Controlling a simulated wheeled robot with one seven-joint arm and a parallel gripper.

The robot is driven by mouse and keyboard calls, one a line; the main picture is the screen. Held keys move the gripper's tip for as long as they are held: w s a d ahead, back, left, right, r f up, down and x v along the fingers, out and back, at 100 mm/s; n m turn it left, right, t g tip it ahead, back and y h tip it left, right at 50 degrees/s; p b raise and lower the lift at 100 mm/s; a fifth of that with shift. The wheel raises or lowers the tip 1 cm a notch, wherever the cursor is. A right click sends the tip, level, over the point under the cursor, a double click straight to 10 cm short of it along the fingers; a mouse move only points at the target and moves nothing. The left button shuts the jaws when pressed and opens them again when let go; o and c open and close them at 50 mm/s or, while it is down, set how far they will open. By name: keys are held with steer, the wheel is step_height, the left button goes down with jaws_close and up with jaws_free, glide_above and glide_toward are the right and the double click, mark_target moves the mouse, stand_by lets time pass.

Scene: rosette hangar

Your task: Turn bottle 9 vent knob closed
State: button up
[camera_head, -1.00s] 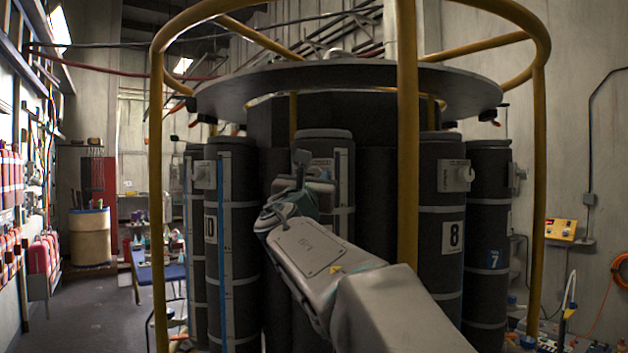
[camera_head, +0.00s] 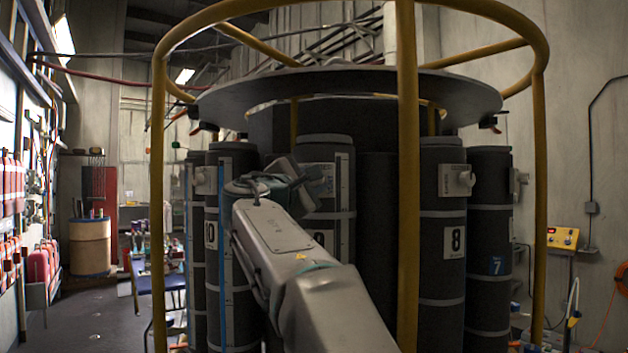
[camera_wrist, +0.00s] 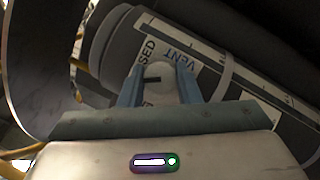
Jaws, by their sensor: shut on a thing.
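Bottle 9 (camera_head: 325,146) is the dark cylinder at the middle of the rack, with a pale label plate (camera_head: 328,170) near its top and a partly hidden number lower down. My gripper (camera_head: 305,180) reaches to that plate from the left and hides the knob in the head view. In the wrist view, the round grey vent knob (camera_wrist: 155,85) sits between my two blue fingers (camera_wrist: 157,87), which are shut on it. A dark mark on the knob lies nearly level in the picture. Beside it the plate shows "VENT" and part of "CLOSED", both turned sideways.
A yellow upright (camera_head: 408,200) of the rack's guard frame stands close to the right of my arm. Bottle 8 (camera_head: 442,280) and bottle 7 (camera_head: 490,270) stand to the right, bottle 10 (camera_head: 232,300) to the left. A dark round plate (camera_head: 350,82) overhangs the bottles.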

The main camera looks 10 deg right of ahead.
steer(key=shift+r+m+g+y+p, duration=0.15)
steer(key=shift+m+g+p, duration=0.25)
steer(key=shift+m, duration=0.7)
steer(key=shift+f+m+g+y+p, duration=0.1)
steer(key=shift+m+g+p, duration=0.25)
steer(key=shift+m, duration=0.75)
steer(key=shift+r+m+g+y+p, duration=0.15)
steer(key=shift+m+g+p, duration=0.25)
steer(key=shift+m, duration=0.7)
steer(key=shift+f, duration=0.1)
steer(key=o, duration=1)
steer(key=b+v, duration=0.3)
steer(key=v, duration=1.1)
